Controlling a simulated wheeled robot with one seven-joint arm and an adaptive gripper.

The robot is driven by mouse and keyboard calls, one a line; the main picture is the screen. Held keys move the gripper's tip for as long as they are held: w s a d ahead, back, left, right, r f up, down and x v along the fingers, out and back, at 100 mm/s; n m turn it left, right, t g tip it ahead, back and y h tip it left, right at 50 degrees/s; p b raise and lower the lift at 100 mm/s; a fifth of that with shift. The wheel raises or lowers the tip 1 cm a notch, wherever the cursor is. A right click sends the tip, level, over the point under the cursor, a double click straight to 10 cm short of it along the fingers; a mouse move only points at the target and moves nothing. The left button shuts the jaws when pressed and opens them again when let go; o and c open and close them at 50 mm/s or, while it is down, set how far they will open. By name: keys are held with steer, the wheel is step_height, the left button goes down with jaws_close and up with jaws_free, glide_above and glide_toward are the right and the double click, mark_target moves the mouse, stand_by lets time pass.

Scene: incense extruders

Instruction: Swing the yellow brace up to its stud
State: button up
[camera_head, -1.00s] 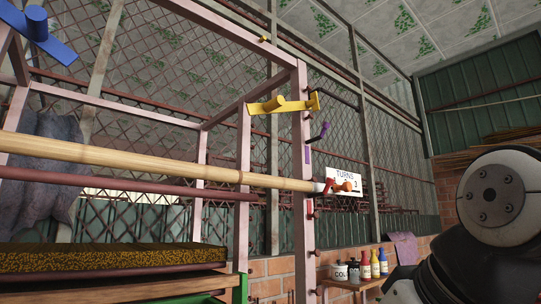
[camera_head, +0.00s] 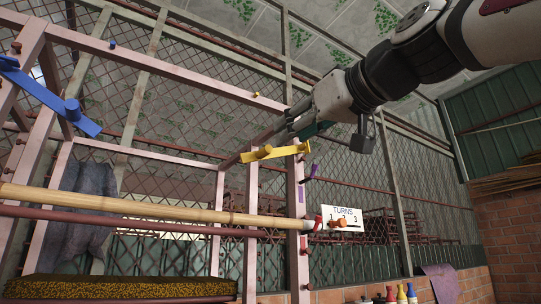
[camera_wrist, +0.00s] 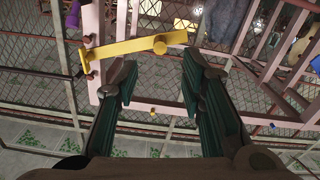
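The yellow brace (camera_head: 282,152) is attached near the front post and lies nearly level, its left end slightly lower. It has a round knob (camera_head: 266,150) and an upright plate at its right end. The small yellow stud (camera_head: 257,94) is on the top rail, above the brace. My gripper (camera_head: 293,127) is just above the brace. In the wrist view my gripper (camera_wrist: 158,78) is open and empty. The brace (camera_wrist: 125,49) crosses beyond the fingertips, its knob (camera_wrist: 160,45) lined up between them and apparently apart. The stud (camera_wrist: 153,111) shows between the fingers.
A blue brace (camera_head: 45,94) hangs on the left, with a blue stud (camera_head: 112,44) on the rail. A purple peg (camera_head: 314,169) juts from the post just right of the yellow brace. A bamboo pole (camera_head: 150,205) runs below, near the TURNS sign (camera_head: 343,213).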

mark_target(272, 148)
steer(key=p+x, duration=0.1)
steer(key=x, duration=0.9)
steer(key=shift+p, duration=0.35)
jaws_close()
